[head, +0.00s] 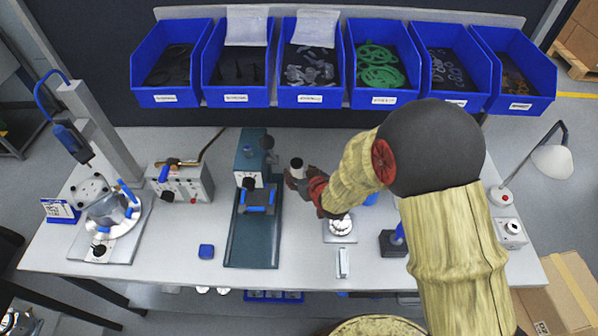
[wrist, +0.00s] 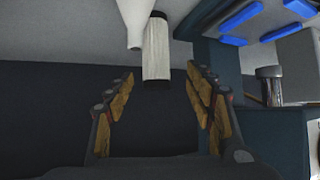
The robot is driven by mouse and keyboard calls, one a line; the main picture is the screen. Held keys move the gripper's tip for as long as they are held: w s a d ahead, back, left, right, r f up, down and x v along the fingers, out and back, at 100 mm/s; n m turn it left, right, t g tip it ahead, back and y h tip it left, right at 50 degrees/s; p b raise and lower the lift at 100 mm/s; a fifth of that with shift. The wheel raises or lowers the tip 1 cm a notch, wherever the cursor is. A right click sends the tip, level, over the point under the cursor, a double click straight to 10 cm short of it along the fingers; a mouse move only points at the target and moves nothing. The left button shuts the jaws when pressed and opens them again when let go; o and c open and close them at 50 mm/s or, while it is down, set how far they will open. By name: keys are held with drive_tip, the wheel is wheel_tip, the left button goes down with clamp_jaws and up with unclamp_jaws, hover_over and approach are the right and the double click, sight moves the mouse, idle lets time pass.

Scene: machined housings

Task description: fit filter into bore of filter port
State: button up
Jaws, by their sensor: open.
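A pale ribbed cylinder, which looks like the filter (wrist: 156,50), shows in the wrist view with its dark-edged end just between the fingertips of my gripper (wrist: 160,75). The fingers are open, with a gap on both sides of it. In the head view a white cylinder with a black top (head: 297,169) stands at my gripper (head: 301,181), near the bench's middle. A round metal housing (head: 112,211) with blue handles sits on a plate at the left. I cannot tell which part is the filter port, and no bore shows clearly.
A green press-like fixture (head: 250,235) stands just left of my gripper. A metal round part (head: 341,226) on a pale base lies below my forearm. Blue bins (head: 170,98) line the back. A white cone (wrist: 131,20) is beside the cylinder.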

sight(299, 169)
drive_tip(key=shift+d+b+x, duration=0.15)
drive_tip(key=shift+b+x, duration=0.05)
drive_tip(key=shift+x, duration=1.35)
drive_tip(key=shift+d+b+x, duration=0.15)
drive_tip(key=shift+x, duration=1.35)
drive_tip(key=shift+w, duration=0.2)
drive_tip(key=shift+r, duration=0.1)
drive_tip(key=shift+c, duration=0.5)
drive_tip(key=c, duration=1.3)
drive_tip(key=shift+r, duration=0.1)
wheel_tip(299, 169, up, 18)
drive_tip(key=p, duration=0.2)
drive_tip(key=shift+s+p, duration=0.15)
drive_tip(key=shift+p, duration=0.15)
